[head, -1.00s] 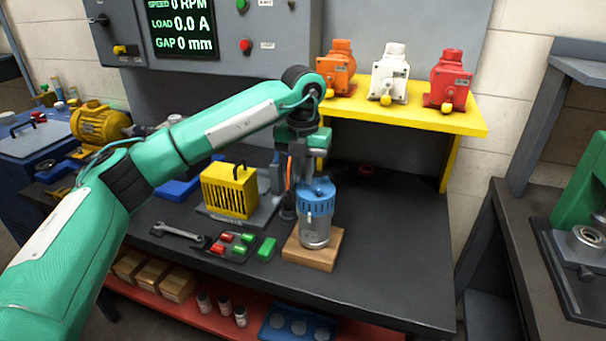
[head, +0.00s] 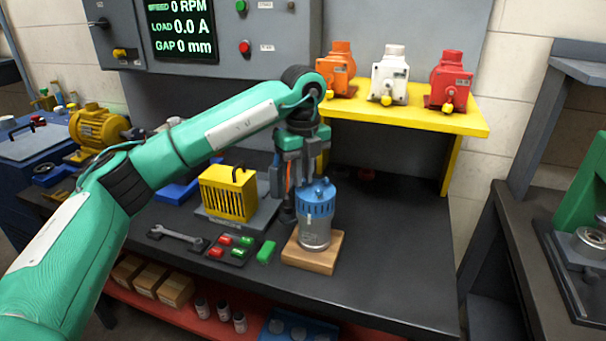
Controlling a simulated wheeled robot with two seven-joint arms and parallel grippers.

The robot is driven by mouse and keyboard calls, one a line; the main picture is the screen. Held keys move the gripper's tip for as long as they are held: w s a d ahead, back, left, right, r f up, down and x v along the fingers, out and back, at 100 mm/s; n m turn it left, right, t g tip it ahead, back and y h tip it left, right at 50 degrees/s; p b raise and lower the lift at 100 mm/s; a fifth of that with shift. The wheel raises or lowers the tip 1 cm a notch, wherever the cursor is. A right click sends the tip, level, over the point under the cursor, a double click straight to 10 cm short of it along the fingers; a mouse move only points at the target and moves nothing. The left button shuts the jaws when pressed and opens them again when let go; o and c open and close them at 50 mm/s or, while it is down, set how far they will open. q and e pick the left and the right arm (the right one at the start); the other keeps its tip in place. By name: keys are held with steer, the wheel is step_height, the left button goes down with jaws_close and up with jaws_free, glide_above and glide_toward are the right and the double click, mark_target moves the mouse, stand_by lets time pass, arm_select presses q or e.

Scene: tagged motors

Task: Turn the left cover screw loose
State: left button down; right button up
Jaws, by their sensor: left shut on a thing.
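A small motor with a grey metal body (head: 314,233) and a blue cover (head: 315,197) stands upright on a wooden block (head: 312,253) on the dark bench. Small blue knobs show on top of the cover. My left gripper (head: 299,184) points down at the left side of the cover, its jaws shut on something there. It appears to be the left cover screw, but the fingers hide it. My right gripper is not in view.
A yellow slotted box (head: 229,192) stands left of the motor. A wrench (head: 178,235) and a tray of red and green pieces (head: 231,248) lie in front. A yellow shelf (head: 405,116) with orange, white and red motors is behind. The bench's right side is clear.

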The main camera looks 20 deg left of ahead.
arm_select(q)
steer(key=shift+f+n, duration=0.25)
steer(key=shift+n, duration=0.45)
steer(key=c, duration=1.4)
jaws_free()
steer(key=shift+r, duration=0.1)
steer(key=shift+r, duration=0.1)
